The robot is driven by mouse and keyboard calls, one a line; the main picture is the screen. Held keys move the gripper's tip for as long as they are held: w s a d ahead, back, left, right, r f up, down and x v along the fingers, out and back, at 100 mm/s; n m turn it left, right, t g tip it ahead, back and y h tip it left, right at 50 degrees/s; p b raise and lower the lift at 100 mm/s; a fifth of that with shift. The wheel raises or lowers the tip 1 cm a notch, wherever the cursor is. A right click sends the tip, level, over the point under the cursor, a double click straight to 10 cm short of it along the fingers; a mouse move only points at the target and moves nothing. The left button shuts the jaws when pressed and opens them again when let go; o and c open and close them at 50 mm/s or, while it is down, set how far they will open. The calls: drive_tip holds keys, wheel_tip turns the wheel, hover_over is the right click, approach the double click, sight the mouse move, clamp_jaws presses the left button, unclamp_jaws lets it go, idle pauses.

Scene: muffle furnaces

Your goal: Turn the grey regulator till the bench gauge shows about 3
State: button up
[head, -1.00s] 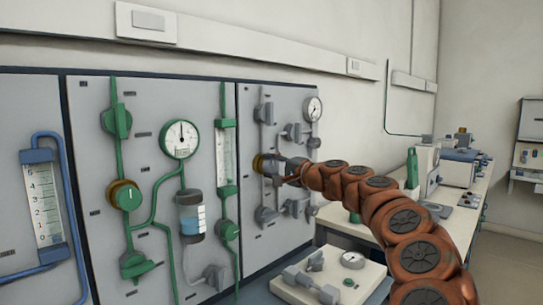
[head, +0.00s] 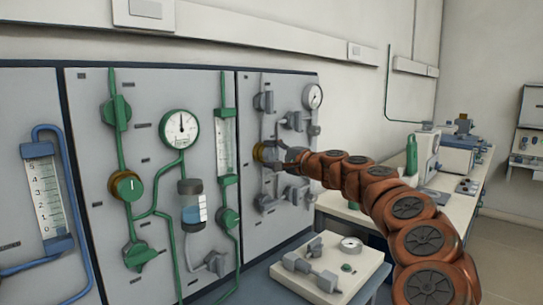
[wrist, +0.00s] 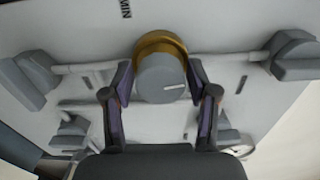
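The grey regulator (wrist: 160,80) is a round grey knob on a brass collar, in the middle of the wrist view. Its white mark points to the right. My gripper (wrist: 161,78) has one finger on each side of the knob; I cannot tell whether both pads touch it. In the head view my gripper (head: 283,157) is at the brass collar (head: 259,152) on the right panel, and the knob is mostly hidden. A small round gauge (head: 350,244) sits on the white block on the bench; its reading is too small to tell.
Grey valves stand close around the knob, left (wrist: 27,80) and right (wrist: 293,55). Another gauge (head: 312,96) is above on the same panel. A green gauge (head: 179,129) and green knob (head: 127,186) are on the panel to the left. A white bench (head: 462,200) stands right.

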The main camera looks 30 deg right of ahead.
drive_tip(key=shift+o, duration=0.8)
drive_tip(key=v, duration=1.2)
